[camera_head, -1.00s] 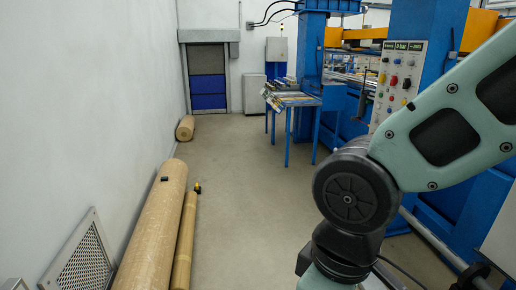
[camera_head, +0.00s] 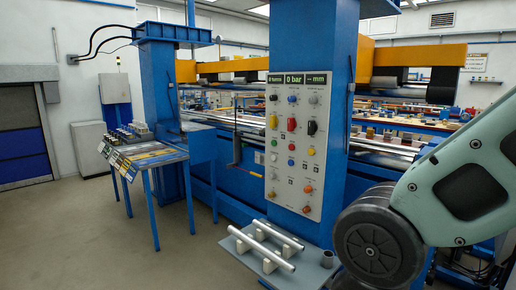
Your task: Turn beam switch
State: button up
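A grey control panel (camera_head: 297,180) is mounted on the blue column of the machine, right of the middle in the head view. It carries several coloured buttons and knobs in rows, under a dark display strip (camera_head: 297,79) reading "0 bar" and "mm". Black switches (camera_head: 312,128) and a red one (camera_head: 291,124) sit in its upper half. The labels are too small to read, so I cannot tell which is the beam switch. My arm shows at the right edge, to the right of the panel and apart from it. My gripper is outside the view.
A shelf with metal bars (camera_head: 262,250) juts out below the panel. A blue table (camera_head: 150,160) with papers stands left of the machine. A grey cabinet (camera_head: 90,148) stands by the back wall. The floor (camera_head: 90,235) at the lower left is clear.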

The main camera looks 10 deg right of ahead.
aim_at(273, 121)
jog(key=i+j+z, duration=0.15)
jog(key=j, duration=0.25)
jog(key=i+j+z, duration=0.15)
jog(key=i+j, duration=0.4)
jog(key=j, duration=0.15)
jog(key=i+j+z, duration=0.1)
jog(key=j, duration=0.25)
jog(key=i+j, duration=0.3)
jog(key=i+j+z, duration=0.1)
jog(key=j, duration=0.3)
jog(key=i+j, duration=0.3)
